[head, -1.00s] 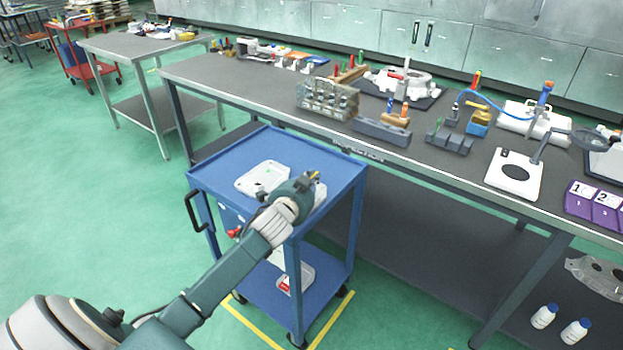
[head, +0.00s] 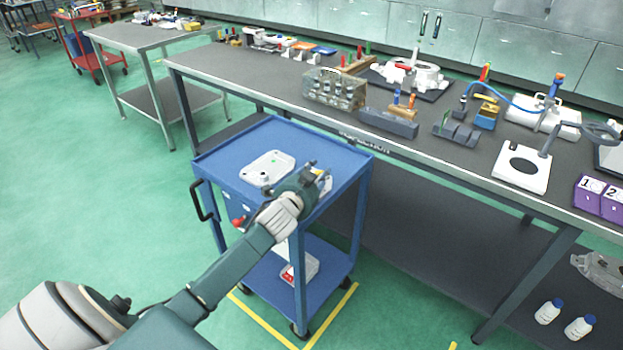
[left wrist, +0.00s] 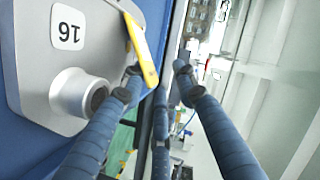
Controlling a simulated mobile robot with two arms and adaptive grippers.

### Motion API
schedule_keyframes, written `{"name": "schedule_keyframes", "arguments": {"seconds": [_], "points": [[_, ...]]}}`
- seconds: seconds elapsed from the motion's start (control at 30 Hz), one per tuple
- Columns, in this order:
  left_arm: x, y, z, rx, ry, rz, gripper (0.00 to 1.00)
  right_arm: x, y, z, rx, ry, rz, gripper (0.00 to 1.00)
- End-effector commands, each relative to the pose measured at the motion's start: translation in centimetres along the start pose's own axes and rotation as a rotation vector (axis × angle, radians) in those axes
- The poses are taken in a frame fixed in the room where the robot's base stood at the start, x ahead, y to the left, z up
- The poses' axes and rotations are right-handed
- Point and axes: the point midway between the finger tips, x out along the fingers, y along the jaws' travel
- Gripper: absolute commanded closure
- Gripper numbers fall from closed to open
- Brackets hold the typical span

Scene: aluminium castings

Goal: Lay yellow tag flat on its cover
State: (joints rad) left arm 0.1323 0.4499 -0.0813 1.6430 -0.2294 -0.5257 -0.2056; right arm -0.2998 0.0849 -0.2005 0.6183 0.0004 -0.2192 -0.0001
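A grey cast cover (left wrist: 45,30) with a round boss and a white label reading 16 fills the upper left of the left wrist view. The yellow tag (left wrist: 142,50) shows there as a narrow tilted strip at the cover's edge, close to the left fingertip. I cannot tell whether it touches the cover or that finger. My left gripper (left wrist: 158,72) has its fingers apart, with a clear gap between the tips. In the head view my left gripper (head: 312,172) is low over the right part of the blue cart and hides most of this cover.
A long grey workbench (head: 260,75) with castings and fixtures runs behind and right of the cart. A red part (head: 238,222) and a black handle are on the cart's left side.

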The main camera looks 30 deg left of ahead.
Motion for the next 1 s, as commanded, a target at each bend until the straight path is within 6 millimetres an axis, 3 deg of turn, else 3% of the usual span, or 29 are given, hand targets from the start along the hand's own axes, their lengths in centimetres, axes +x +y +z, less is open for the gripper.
{"name": "schedule_keyframes", "arguments": {"seconds": [0.6,1.0], "points": [[-10.6,0.1,0.0,0.001,0.000,0.001,0.70,0.0,-0.4,-0.1,0.002,0.002,-0.004,0.53],[-11.6,0.0,0.0,0.000,0.000,-0.001,0.70,0.0,-0.4,-0.1,0.002,0.002,-0.004,0.53]]}}
